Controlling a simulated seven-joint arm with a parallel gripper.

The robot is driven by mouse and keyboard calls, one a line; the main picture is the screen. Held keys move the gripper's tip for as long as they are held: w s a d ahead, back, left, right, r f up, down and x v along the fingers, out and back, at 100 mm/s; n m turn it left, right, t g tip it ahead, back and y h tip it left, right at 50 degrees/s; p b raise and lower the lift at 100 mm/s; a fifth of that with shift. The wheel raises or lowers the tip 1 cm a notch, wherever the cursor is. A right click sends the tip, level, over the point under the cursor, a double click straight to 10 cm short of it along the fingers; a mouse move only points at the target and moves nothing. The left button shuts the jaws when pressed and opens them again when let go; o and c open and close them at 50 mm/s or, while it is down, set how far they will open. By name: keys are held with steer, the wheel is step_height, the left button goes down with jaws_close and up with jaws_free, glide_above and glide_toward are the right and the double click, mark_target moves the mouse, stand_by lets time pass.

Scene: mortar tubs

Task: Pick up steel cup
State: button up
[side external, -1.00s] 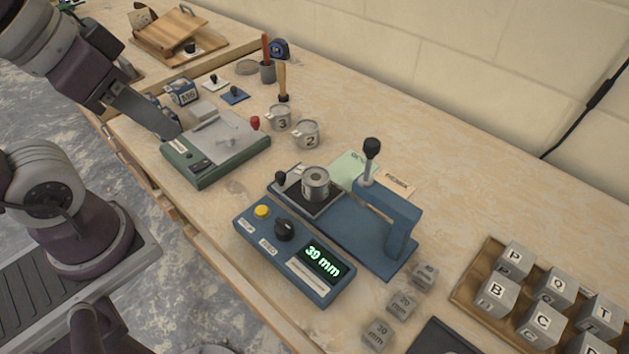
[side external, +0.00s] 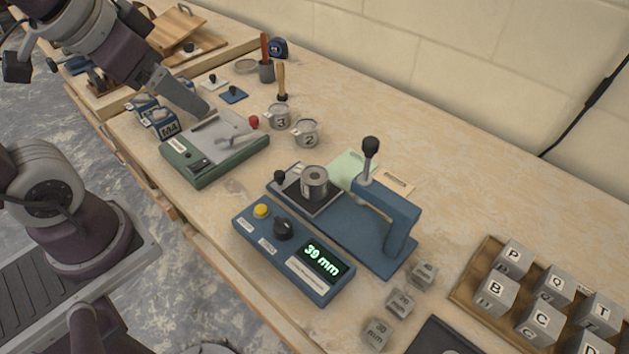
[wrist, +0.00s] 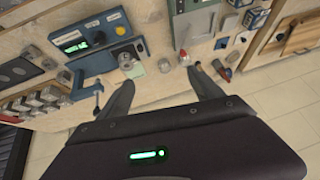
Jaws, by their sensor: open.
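Two steel cups with handles stand on the bench in the side view, one marked 3 (side external: 279,117) and one marked 2 (side external: 306,132). A third steel cup (side external: 314,182) sits on the plate of the blue press; it also shows in the wrist view (wrist: 127,62). In the wrist view a cup (wrist: 164,65) lies just beyond the space between my fingertips. My gripper (wrist: 160,77) is open and empty. In the side view its visible finger (side external: 185,95) hangs over the green-based device, left of the cups and apart from them.
The green-based device (side external: 190,176) with a red knob (side external: 253,122) stands left of the cups. A wooden-handled tool (side external: 281,80) stands close behind cup 3. The blue press (side external: 395,235) and its control box (side external: 265,265) lie to the front right.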

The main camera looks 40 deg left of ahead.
steer(key=w+a+f+m+t, duration=0.1)
steer(key=w+a+f+m, duration=0.25)
steer(key=w, duration=0.55)
steer(key=w+a+f+m+t, duration=0.1)
steer(key=w+a+f+m, duration=0.15)
steer(key=w+a, duration=0.45)
steer(key=m+g+h, duration=0.2)
steer(key=m+h, duration=0.4)
steer(key=h, duration=0.7)
glide_toward(328, 188)
steer(key=x, duration=0.7)
steer(key=shift+w+d+f, duration=0.1)
steer(key=shift+d+f, duration=0.15)
jaws_close()
